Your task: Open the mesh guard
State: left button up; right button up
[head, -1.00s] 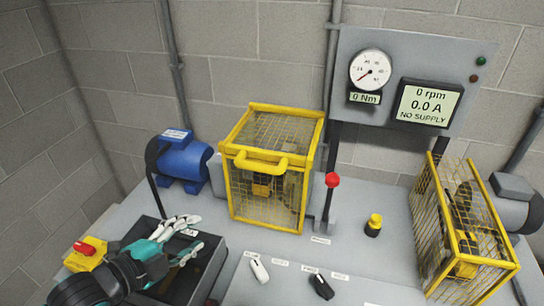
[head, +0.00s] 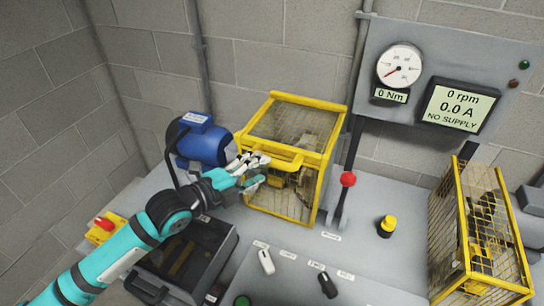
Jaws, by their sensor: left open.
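The mesh guard (head: 262,208) is a yellow-framed box of wire mesh at the centre of the bench, and it stands closed over machinery. Its yellow bar handle (head: 272,157) runs along the upper front edge. My left gripper (head: 258,168) is open at the left end of the handle, in front of the guard's upper left. I cannot tell whether the fingers touch the bar. My right gripper is not in view. A second yellow mesh guard (head: 478,290) stands at the right.
A blue motor (head: 205,143) stands left of the guard. A red-knobbed lever (head: 347,180) is close at its right, with a yellow knob (head: 388,224) beyond. A dark open case (head: 160,260) lies beneath my left arm. A gauge panel (head: 450,50) hangs behind.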

aim_at(272, 166)
pick_arm(q)
jog(key=p+x, duration=0.1)
jog(key=x, duration=0.4)
jog(key=shift+w+d, duration=0.15)
jog(key=shift+f, duration=0.1)
grip_shut()
